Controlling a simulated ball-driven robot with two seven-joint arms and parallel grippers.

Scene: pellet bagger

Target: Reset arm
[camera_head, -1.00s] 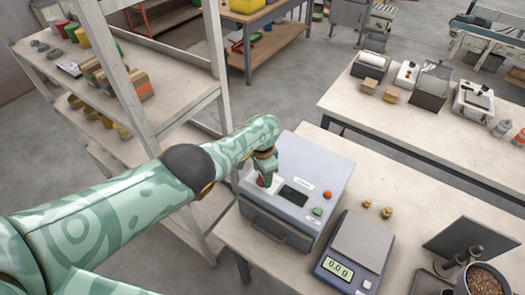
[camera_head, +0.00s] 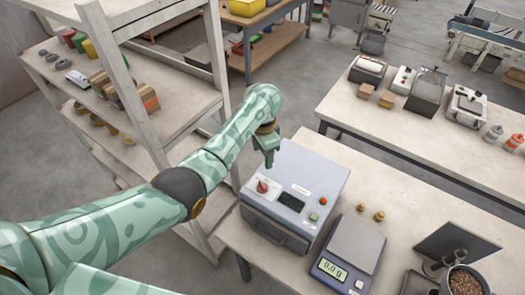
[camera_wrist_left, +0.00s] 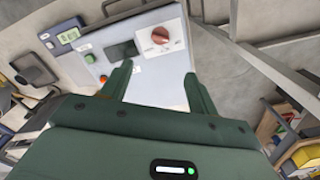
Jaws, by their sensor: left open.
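My left gripper (camera_head: 267,150) is raised above the back left corner of a grey-blue machine box, with nothing between its fingers. In the left wrist view its two green fingers (camera_wrist_left: 160,88) are spread apart, with the machine beyond them. The machine (camera_head: 309,166) stands on the near table. It has a red knob (camera_head: 262,187), a dark display (camera_head: 291,201), a green button (camera_head: 314,216) and a red-orange button (camera_head: 323,201). The knob also shows in the left wrist view (camera_wrist_left: 160,35), apart from the fingers. My right gripper is not in view.
A scale (camera_head: 349,250) and two small brass weights (camera_head: 370,211) are right of the machine. A bowl of pellets (camera_head: 463,283) stands at the lower right. A wooden shelf (camera_head: 185,95) is close left of my arm. Floor shows between the tables.

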